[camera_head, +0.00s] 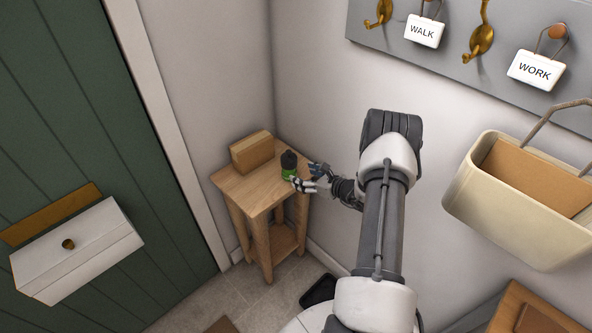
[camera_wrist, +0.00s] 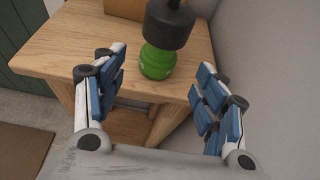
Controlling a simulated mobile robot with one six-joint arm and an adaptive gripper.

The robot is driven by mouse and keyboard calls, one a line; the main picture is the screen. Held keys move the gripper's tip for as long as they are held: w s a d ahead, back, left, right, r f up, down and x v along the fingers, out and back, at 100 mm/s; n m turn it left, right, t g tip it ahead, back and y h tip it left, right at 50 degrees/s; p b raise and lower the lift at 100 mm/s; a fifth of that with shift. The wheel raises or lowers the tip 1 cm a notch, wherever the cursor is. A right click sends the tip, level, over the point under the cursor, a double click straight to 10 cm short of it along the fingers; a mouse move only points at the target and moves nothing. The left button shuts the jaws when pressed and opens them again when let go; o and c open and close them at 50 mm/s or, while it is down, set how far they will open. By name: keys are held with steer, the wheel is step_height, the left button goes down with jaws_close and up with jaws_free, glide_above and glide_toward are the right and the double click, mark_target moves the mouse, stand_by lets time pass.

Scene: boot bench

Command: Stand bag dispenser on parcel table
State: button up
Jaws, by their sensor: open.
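The bag dispenser (camera_wrist: 157,60), green with a dark cap, stands upright on the wooden parcel table (camera_wrist: 70,44) near its front edge in the wrist view. In the head view the dispenser (camera_head: 289,164) is on the right part of the tabletop (camera_head: 232,188). My gripper (camera_wrist: 160,85) is open, its two blue-padded fingers spread to the left and right of the dispenser and a little short of it, with a visible gap on both sides. In the head view my gripper (camera_head: 306,177) is just right of the dispenser and partly overlaps it.
A brown box (camera_head: 251,152) sits at the back of the table against the wall. A white wall box (camera_head: 77,250) is on the green door at left. A cream bin (camera_head: 520,205) hangs at right below hooks with WALK and WORK tags. The table's front-left top is clear.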

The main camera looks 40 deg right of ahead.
steer(key=s+a+r+n+g+y, duration=0.35)
steer(key=a+r+n, duration=0.55)
steer(key=a+r, duration=0.45)
steer(key=s+a+r+n+g+y, duration=0.35)
steer(key=a+r+n, duration=0.45)
steer(key=a+r, duration=0.55)
steer(key=s+a+r+n+g+h, duration=0.3)
steer(key=s+a+r+n, duration=0.2)
steer(key=s+a+n, duration=0.45)
steer(key=s+d+r+n+h, duration=0.1)
steer(key=s+d+n+h, duration=0.1)
steer(key=s, duration=0.5)
steer(key=s+d+r+n+t+h, duration=0.1)
steer(key=s+d+r+n+h, duration=0.1)
steer(key=s+n, duration=0.4)
steer(key=shift+s+r+h+p, duration=0.2)
steer(key=shift+s+h+p, duration=0.25)
steer(key=shift+s+h, duration=0.4)
